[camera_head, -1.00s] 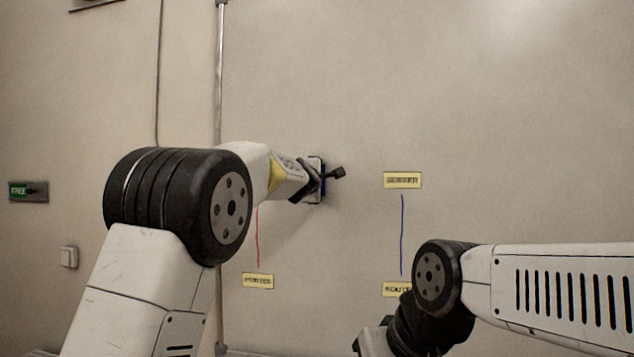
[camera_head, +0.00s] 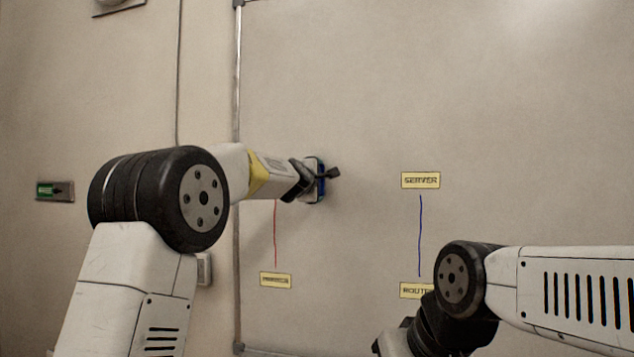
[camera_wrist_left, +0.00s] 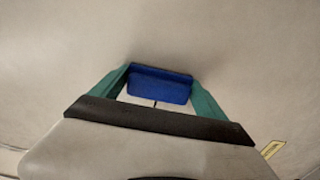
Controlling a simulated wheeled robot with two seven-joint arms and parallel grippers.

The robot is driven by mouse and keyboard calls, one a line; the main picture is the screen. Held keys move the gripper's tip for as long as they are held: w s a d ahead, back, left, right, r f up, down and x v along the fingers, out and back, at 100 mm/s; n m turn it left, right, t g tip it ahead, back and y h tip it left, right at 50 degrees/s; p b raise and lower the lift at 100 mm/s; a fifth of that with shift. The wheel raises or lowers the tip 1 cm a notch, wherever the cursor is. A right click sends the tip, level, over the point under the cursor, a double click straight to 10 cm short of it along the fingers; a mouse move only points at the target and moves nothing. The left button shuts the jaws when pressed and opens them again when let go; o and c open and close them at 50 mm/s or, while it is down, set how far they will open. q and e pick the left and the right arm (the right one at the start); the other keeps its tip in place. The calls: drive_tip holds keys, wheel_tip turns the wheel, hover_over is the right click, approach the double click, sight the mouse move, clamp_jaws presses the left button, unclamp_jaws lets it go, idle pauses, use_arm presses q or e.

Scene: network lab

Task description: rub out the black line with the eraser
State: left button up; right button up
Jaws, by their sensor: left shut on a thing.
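My left gripper (camera_head: 320,180) is shut on the blue eraser (camera_head: 321,183) in front of the whiteboard (camera_head: 520,120). In the left wrist view the blue eraser (camera_wrist_left: 160,86) sits between the two green fingers of the left gripper (camera_wrist_left: 160,88). Its face is at or close to the board; I cannot tell if it touches. A short thin dark mark (camera_wrist_left: 154,103) shows just below the eraser in that view; it may be part of the black line. No black line can be made out in the head view. My right gripper is out of view.
A red line (camera_head: 275,235) runs down to a yellow label (camera_head: 276,280). A blue line (camera_head: 420,235) joins the SERVER label (camera_head: 421,180) and the ROUTER label (camera_head: 412,290), partly behind my right arm. The board's metal edge (camera_head: 238,120) stands at left. The upper board is clear.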

use_arm(q)
drive_tip(key=w+a, duration=0.2)
drive_tip(key=a, duration=0.4)
idle(0.5)
drive_tip(key=shift+a, duration=0.1)
drive_tip(key=shift+v, duration=3)
drive_tip(key=shift+v, duration=1.5)
